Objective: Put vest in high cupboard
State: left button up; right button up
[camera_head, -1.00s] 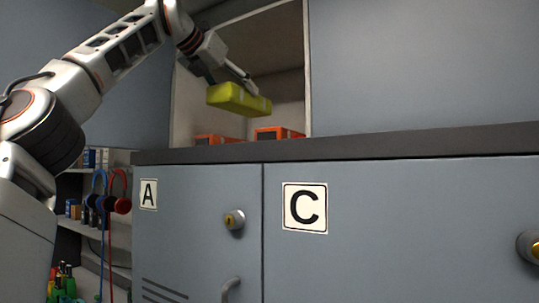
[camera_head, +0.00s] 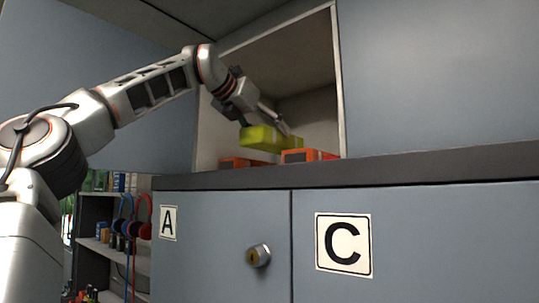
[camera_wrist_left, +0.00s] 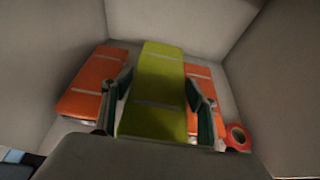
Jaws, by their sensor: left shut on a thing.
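The folded yellow-green vest (camera_head: 262,138) with pale stripes is in my left gripper (camera_head: 262,122). The left wrist view shows the vest (camera_wrist_left: 156,90) between the two fingers (camera_wrist_left: 158,98), which are shut on it. The gripper is at the open front of the high cupboard (camera_head: 341,80), with the vest just above two orange folded items (camera_head: 238,162) (camera_head: 300,156) on its floor. In the left wrist view, one orange item (camera_wrist_left: 93,83) lies left of the vest and the other (camera_wrist_left: 199,88) is partly hidden at its right. My right gripper is not in view.
A red roll (camera_wrist_left: 238,137) lies at the right in the wrist view. Lockers marked A (camera_head: 168,222) and C (camera_head: 342,243) stand below the dark ledge (camera_head: 420,165). Blue and red headsets (camera_head: 143,228) hang by a shelf at lower left.

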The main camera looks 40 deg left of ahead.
aim_at(263, 148)
pick_arm(q)
jog(key=shift+f, duration=3.1)
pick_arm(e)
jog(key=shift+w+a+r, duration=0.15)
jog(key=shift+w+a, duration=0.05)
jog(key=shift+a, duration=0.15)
pick_arm(q)
jog(key=o, duration=1)
jog(key=shift+f, duration=0.1)
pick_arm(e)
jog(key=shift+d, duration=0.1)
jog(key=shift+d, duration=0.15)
